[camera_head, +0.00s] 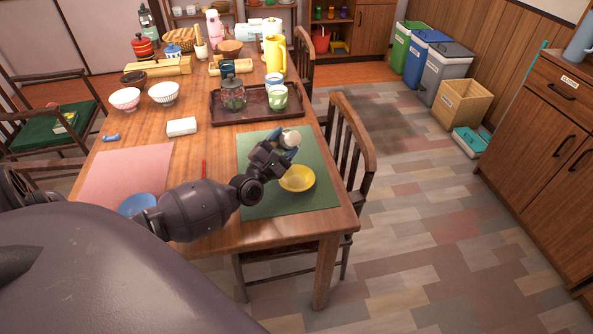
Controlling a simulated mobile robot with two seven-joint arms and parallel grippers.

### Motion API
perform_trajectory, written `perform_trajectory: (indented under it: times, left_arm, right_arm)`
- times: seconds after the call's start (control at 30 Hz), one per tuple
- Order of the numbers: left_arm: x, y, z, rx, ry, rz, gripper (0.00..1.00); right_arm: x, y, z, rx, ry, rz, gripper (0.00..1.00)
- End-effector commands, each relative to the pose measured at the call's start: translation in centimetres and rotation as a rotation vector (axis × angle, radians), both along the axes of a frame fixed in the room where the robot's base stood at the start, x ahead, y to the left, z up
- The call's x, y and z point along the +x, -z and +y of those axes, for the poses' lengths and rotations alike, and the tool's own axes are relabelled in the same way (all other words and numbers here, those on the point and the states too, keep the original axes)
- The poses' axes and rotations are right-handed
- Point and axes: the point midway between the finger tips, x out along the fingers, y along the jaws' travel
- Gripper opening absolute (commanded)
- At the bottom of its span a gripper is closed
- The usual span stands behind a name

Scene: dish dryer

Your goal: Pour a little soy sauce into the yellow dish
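The yellow dish (297,179) sits on the green placemat (262,203) near the table's right front corner. My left gripper (283,155) is just above and behind the dish's left rim. It appears shut on a small container with a pale round end (290,138), probably the soy sauce bottle. The container looks tilted, and most of it is hidden by the gripper. I cannot see any liquid in the dish. My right gripper is not in view.
A dark tray (222,117) with a glass jar and cups stands behind the placemat. A pink placemat (120,177) and a blue bowl (138,203) are at left. A wooden chair (350,140) stands close at the table's right edge.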

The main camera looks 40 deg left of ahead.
Motion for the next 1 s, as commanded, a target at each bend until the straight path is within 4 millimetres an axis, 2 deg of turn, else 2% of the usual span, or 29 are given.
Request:
perform_trajectory:
  times: [1.0]
  left_arm:
    - [0.04,0.21,0.11,0.059,0.000,-0.014,0.26]
  right_arm:
    - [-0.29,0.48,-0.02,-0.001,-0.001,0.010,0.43]
